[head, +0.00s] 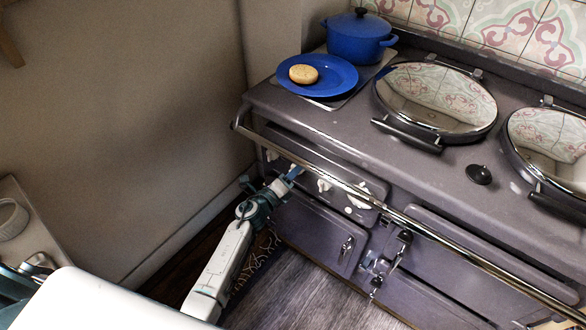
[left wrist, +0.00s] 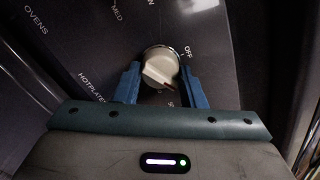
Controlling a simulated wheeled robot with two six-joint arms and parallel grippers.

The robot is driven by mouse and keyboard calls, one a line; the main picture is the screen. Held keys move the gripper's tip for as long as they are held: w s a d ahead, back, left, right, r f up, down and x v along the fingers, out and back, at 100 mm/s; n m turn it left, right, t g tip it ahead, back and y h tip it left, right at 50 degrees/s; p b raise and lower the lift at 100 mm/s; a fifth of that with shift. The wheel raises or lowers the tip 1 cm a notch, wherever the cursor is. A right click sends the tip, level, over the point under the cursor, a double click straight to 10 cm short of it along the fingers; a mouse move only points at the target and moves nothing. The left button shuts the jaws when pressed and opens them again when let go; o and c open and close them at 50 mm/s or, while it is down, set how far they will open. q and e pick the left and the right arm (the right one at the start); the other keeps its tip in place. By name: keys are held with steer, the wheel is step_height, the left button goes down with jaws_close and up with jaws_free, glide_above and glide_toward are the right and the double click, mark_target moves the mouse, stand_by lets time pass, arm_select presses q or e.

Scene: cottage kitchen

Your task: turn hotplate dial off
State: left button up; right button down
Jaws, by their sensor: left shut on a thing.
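The hotplate dial (left wrist: 159,66) is a pale round knob on the dark front panel in the left wrist view. Its raised grip has a red mark pointing to the lower right, away from the OFF label at its upper right. A HOTPLATES label lies to its lower left. My left gripper (head: 292,173) reaches the left end of the range's control panel in the head view. Its blue fingers (left wrist: 159,82) are shut on the dial, one on each side. In the head view the gripper hides this dial. My right gripper is not in view.
The range (head: 300,118) has a front rail (head: 300,162) just above my left gripper. Other pale knobs (head: 324,185) sit to the right. A blue plate (head: 335,78) with a round bread-like item (head: 303,74) and a blue pot (head: 358,42) stand on top. A wall is at left.

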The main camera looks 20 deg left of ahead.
arm_select(q)
steer(key=shift+r+n+p, duration=0.1)
steer(key=shift+n+p, duration=3.55)
steer(key=shift+n, duration=2.15)
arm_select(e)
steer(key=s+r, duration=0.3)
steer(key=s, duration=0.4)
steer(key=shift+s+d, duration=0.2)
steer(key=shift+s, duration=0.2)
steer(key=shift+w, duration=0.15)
arm_select(q)
steer(key=o, duration=1)
